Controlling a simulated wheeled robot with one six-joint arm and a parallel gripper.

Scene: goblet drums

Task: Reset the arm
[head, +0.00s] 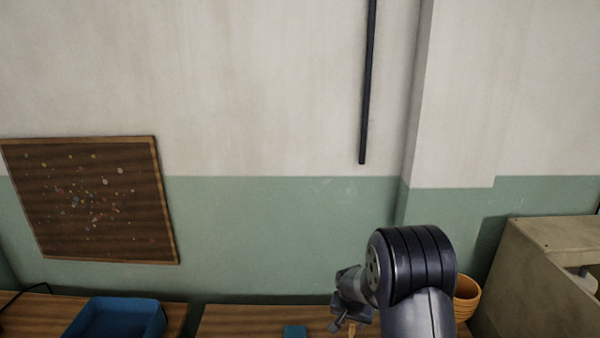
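My arm rises from the bottom edge of the head view, right of centre, with a thick black ribbed joint at its top. My gripper (349,310) is a small dark grey shape just left of that joint, pointing down over the wooden table. Its fingers are small and partly hidden, so I cannot tell whether they are open or shut. A small tan piece shows just below it, and I cannot tell whether the gripper touches it.
A blue tray (115,318) sits on a wooden surface at the lower left. A small blue object (294,331) lies on the table (240,320). An orange pot (467,298) stands behind my arm. A beige box-like unit (540,275) is at the right. A brown board (92,200) hangs on the wall.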

